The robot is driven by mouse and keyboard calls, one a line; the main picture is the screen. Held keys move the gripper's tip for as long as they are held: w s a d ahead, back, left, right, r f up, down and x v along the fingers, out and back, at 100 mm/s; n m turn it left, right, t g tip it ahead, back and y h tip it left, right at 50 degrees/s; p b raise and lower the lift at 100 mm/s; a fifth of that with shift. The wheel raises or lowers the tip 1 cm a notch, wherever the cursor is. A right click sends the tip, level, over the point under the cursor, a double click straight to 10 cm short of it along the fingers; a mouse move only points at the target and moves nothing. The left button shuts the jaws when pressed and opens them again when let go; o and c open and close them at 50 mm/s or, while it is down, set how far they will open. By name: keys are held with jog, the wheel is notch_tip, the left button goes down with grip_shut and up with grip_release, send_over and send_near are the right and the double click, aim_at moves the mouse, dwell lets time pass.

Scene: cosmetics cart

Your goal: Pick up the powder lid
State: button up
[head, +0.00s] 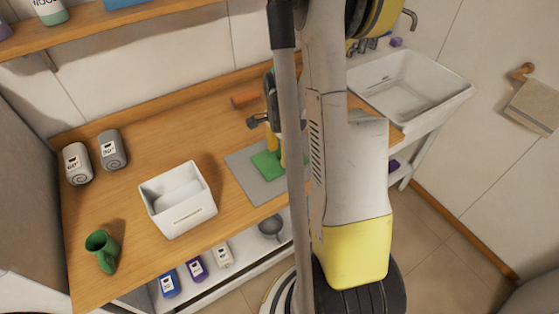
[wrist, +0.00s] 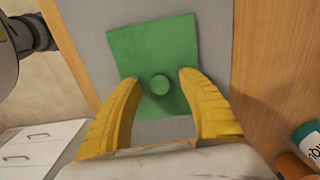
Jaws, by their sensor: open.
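My gripper (wrist: 160,82) has two yellow fingers. Whether the fingers touch the lid's surface cannot be told.
A white bin (head: 178,215) holding a pale object stands left of the mat. A sink (head: 410,90) is at right. In the wrist view, a green-and-white bottle (wrist: 308,142) lies at lower right.

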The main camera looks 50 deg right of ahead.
jog(key=c, duration=0.9)
jog(key=shift+c, duration=0.4)
jog(key=shift+r, duration=0.15)
